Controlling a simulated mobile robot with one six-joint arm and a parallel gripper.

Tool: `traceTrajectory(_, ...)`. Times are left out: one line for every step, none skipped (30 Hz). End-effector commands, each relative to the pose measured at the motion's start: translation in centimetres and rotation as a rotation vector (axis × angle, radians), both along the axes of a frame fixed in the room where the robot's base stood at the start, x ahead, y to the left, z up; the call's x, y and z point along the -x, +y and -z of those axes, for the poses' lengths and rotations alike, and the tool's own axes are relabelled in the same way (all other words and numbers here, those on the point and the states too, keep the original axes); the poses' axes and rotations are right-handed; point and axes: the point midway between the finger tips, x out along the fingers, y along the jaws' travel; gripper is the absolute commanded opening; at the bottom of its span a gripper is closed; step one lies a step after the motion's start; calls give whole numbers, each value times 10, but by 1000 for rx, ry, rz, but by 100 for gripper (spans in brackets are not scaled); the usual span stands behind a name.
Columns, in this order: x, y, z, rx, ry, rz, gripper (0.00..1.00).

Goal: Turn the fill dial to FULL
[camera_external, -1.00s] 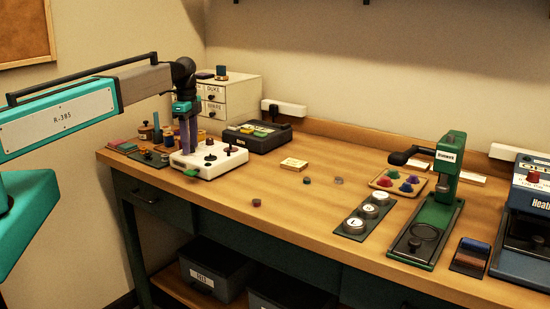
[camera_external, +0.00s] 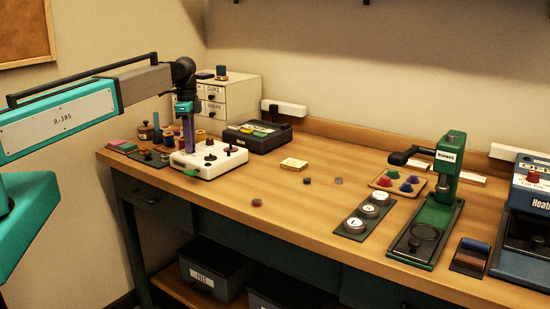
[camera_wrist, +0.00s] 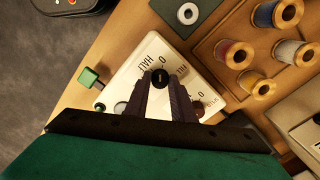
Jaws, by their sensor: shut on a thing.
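The white control box (camera_external: 208,170) stands at the left end of the table, with dark knobs on its top. It fills the middle of the wrist view (camera_wrist: 140,70), where its printed lettering, including 0 marks, is partly hidden. My gripper (camera_wrist: 163,88) points down at the box and is shut on a black dial knob (camera_wrist: 160,77) between its fingertips. The external view shows my gripper (camera_external: 188,148) over the box's left side. The fingers cover part of the knob and the print around it, so I cannot read its setting.
A green square handle (camera_wrist: 89,77) sticks out from the box's edge. Several spools (camera_wrist: 279,13) stand in a wooden rack beside it. A dark tray (camera_external: 258,136) lies behind the box to the right. The table front right of the box is mostly clear.

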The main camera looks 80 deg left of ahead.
Motion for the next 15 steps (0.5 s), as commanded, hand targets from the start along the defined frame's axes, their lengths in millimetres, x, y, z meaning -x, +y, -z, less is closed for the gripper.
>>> traceTrajectory(0, 0, 0, 0, 0, -36, 0)
traceTrajectory(0, 0, 0, 0, 0, -60, 0)
traceTrajectory(0, 0, 0, 0, 0, -93, 0)
traceTrajectory(0, 0, 0, 0, 0, -119, 0)
traceTrajectory(0, 0, 0, 0, 0, -147, 0)
traceTrajectory(0, 0, 1, 0, 0, -182, 0)
traceTrajectory(0, 0, 1, 0, 0, -210, 0)
traceTrajectory(0, 0, 1, 0, 0, -239, 0)
traceTrajectory(0, 0, 1, 0, 0, -275, 0)
traceTrajectory(0, 0, 1, 0, 0, -304, 0)
traceTrajectory(0, 0, 1, 0, 0, -332, 0)
traceTrajectory(0, 0, 1, 0, 0, -368, 0)
traceTrajectory(0, 0, 1, 0, 0, -396, 0)
traceTrajectory(0, 0, 1, 0, 0, -424, 0)
traceTrajectory(0, 0, 1, 0, 0, -461, 0)
